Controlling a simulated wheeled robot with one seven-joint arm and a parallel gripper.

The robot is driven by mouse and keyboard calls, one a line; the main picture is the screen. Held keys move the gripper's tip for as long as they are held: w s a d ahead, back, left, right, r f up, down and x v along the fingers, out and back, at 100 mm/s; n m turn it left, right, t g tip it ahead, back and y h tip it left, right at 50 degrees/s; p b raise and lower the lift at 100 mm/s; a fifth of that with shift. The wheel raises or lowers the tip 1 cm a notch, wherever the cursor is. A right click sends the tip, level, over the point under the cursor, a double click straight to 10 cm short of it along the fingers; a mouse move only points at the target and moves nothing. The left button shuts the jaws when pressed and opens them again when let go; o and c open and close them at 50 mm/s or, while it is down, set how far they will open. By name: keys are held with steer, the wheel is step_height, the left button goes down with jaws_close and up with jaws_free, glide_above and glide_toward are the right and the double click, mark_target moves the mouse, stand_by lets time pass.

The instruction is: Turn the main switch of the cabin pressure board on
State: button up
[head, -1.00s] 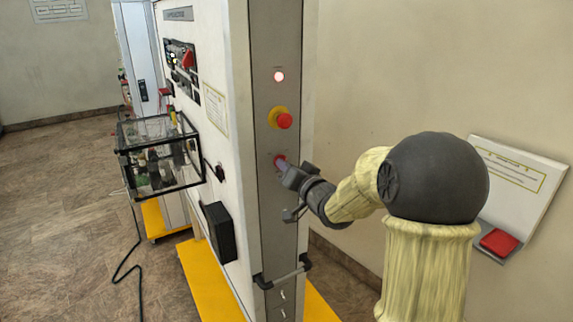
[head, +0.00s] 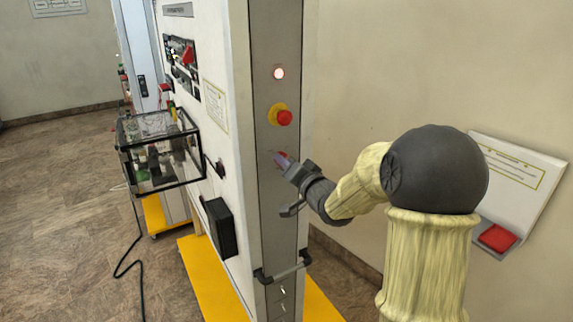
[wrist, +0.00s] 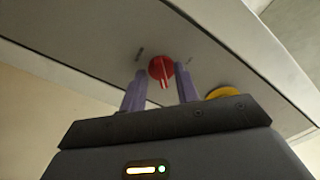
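The main switch is a red round knob with a pale marker, on the grey narrow face of the tall board (head: 262,215). In the wrist view the switch (wrist: 160,67) sits at the gap between the tips of my two purple fingers. My gripper (wrist: 161,88) is open, one finger on each side; I cannot tell whether either touches the knob. In the head view my gripper (head: 281,158) points at the panel and covers most of the switch. Above it are a red mushroom button on a yellow base (head: 284,118) and a bright lamp (head: 279,73).
A clear black-framed box (head: 160,150) and a black box (head: 219,228) are on the board's left side. A white sign with a red block (head: 498,238) is at right. The yellow base (head: 210,285) is on the floor.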

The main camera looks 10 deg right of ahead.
steer(key=shift+s, duration=0.1)
steer(key=b+v, duration=0.4)
steer(key=v, duration=1.3)
steer(key=shift+b, duration=0.3)
steer(key=shift+r, duration=0.1)
step_height(320, 180, down, 12)
steer(key=d+n+g+h, duration=0.1)
steer(key=g+h, duration=0.5)
steer(key=s+a+f+n+g, duration=0.4)
steer(key=s+a+f+g, duration=0.2)
steer(key=s, duration=0.7)
step_height(320, 180, down, 5)
steer(key=g, duration=0.2)
steer(key=shift+a+n+g, duration=0.2)
steer(key=shift+n+g, duration=0.1)
